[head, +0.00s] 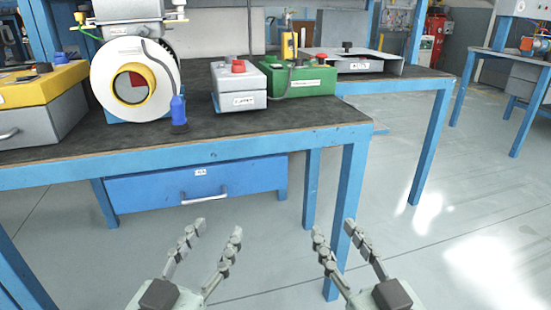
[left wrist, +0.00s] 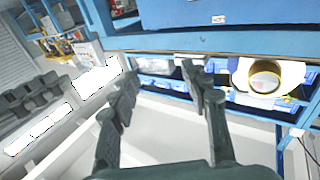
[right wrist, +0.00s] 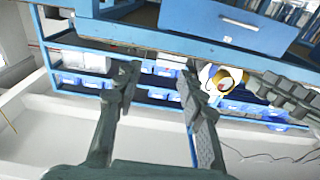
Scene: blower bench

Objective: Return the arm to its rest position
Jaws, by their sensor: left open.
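My left gripper (head: 213,232) is in front of the bench, below the level of its top, with its fingers apart and nothing between them. Its two fingers also show spread in the left wrist view (left wrist: 165,95). My right gripper (head: 335,232) is beside it to the right, near the bench's front right leg in the picture, also with fingers apart and empty. Its spread fingers show in the right wrist view (right wrist: 158,82). Both arms are at similar height, side by side. Neither gripper is seen holding anything.
The blue bench (head: 230,150) carries a blower with a white disc (head: 108,88), a grey box with a red button (head: 238,90), a green box (head: 312,82) and a yellow-grey box (head: 35,105). A blue drawer (head: 150,190) hangs below. Floor at right is open.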

